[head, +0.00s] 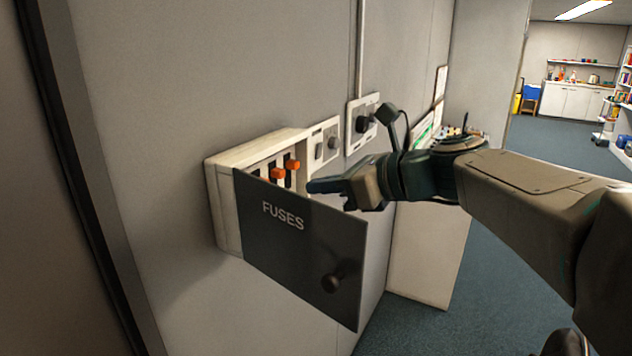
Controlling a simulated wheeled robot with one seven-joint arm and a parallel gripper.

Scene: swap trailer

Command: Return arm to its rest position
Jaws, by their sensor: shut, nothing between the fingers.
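My gripper (328,186) is shut and empty at the end of my arm, which reaches in from the right. Its fingertips point left, close to the fuse box and just above the top edge of its open door. The white fuse box (228,205) is on the wall. Its dark door (290,255), marked FUSES, hangs open toward me with a round black knob. Inside the box, orange switches (277,172) show in dark slots; the door hides the lower part. I cannot tell whether the fingertips touch anything.
A pale panel (425,255) stands behind my arm. Blue carpet (550,160) lies open toward the far cabinets (572,103).

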